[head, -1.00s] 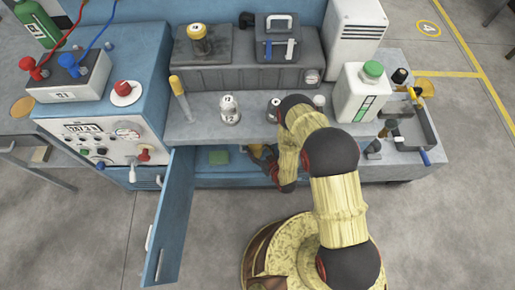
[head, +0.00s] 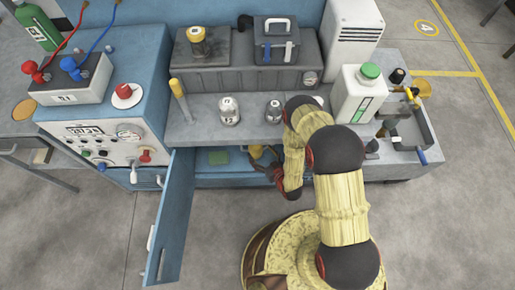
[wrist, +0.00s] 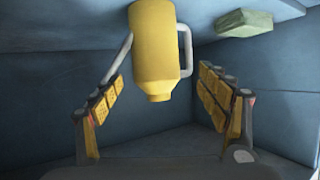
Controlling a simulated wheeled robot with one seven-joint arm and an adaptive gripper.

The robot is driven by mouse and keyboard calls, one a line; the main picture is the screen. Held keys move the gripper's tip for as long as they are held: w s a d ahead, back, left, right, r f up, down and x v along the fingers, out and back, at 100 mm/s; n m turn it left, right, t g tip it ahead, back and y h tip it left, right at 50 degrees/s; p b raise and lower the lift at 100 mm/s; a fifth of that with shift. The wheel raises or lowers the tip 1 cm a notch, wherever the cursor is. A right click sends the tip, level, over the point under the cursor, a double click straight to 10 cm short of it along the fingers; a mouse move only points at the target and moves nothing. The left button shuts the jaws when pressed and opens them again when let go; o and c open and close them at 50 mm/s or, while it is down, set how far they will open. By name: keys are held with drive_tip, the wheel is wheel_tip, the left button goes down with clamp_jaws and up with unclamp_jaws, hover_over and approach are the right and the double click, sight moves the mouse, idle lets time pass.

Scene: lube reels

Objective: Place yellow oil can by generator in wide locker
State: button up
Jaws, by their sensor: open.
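The yellow oil can (wrist: 154,45), with a pale side handle and thin spout, is inside the blue locker (head: 225,182) under the bench. It appears upside down in the wrist view, as does the locker floor at the top, so it seems to stand upright there. My gripper (wrist: 163,110) is open, one finger on each side below the can in that view, with visible gaps to it. In the head view, a small yellow part of the can shows beside my gripper (head: 268,168); my arm and the bench edge hide the rest. The locker door (head: 172,222) stands open.
A green sponge-like block (wrist: 244,23) lies on the locker floor, also seen in the head view (head: 219,158). Bottles (head: 229,112) and a white jug (head: 360,95) stand on the bench above. The open door borders my arm's left side.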

drive_tip(key=p+v, duration=0.2)
drive_tip(key=v, duration=0.5)
drive_tip(key=shift+s, duration=0.25)
drive_tip(key=shift+r, duration=0.1)
